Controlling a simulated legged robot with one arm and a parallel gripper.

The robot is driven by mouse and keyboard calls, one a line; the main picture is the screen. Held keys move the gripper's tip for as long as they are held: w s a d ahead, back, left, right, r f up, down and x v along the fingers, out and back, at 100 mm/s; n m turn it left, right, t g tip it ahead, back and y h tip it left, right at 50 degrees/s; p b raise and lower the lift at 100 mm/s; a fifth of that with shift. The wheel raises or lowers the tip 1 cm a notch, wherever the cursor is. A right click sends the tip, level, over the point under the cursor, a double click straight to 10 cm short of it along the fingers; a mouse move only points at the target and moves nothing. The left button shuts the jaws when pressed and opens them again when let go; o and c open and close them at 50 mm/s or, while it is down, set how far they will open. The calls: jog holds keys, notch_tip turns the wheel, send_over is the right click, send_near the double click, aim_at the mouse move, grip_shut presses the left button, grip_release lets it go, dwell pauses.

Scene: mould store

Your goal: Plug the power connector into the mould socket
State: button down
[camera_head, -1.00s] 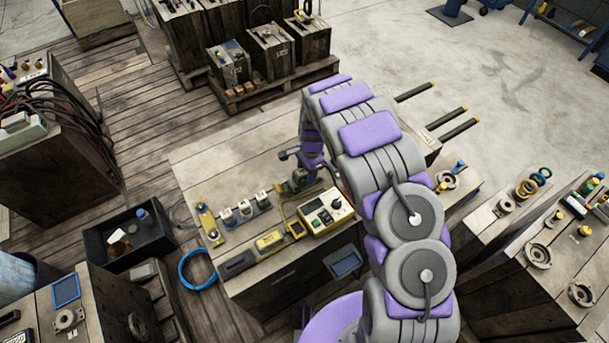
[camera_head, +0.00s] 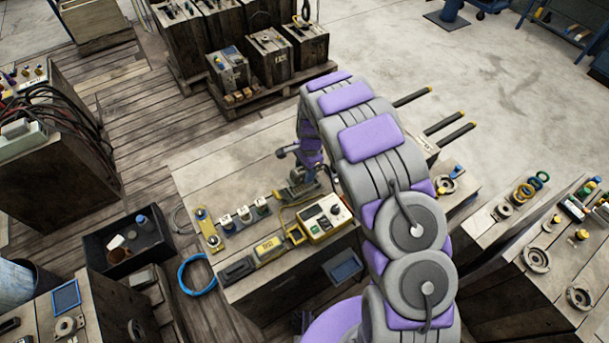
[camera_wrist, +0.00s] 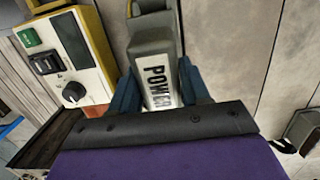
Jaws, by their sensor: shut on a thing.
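The power connector (camera_wrist: 152,60) is a grey-and-white block marked POWER. In the wrist view it sits between the two blue fingers of my gripper (camera_wrist: 160,92), which is shut on it. In the head view my gripper (camera_head: 300,184) is low over the middle of the wooden workbench (camera_head: 210,170), behind the yellow-edged control box (camera_head: 327,217). Whether the connector touches the bench I cannot tell. Three small white-labelled pieces (camera_head: 243,214) stand in a row on a grey strip to the left. Which part is the mould socket I cannot tell.
A yellow-and-black unit (camera_head: 268,248) and a dark block (camera_head: 238,269) lie along the bench's front. A yellow bar (camera_head: 207,230) is at its left. A black bin (camera_head: 128,242) and blue hose coil (camera_head: 195,273) are on the floor. The bench's back left is clear.

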notch_tip(320, 180, up, 4)
jog(key=shift+r, duration=0.25)
jog(key=shift+w+a+f+t+h+b, duration=0.15)
jog(key=shift+f+t+h+b, duration=0.3)
jog(key=shift+f+h, duration=0.5)
jog(key=shift+f+b, duration=0.65)
jog(key=shift+f, duration=2.15)
jog(key=shift+f, duration=0.8)
jog(key=shift+c, duration=0.3)
grip_release()
jog(key=shift+r+p, duration=0.85)
jog(key=shift+r, duration=2.95)
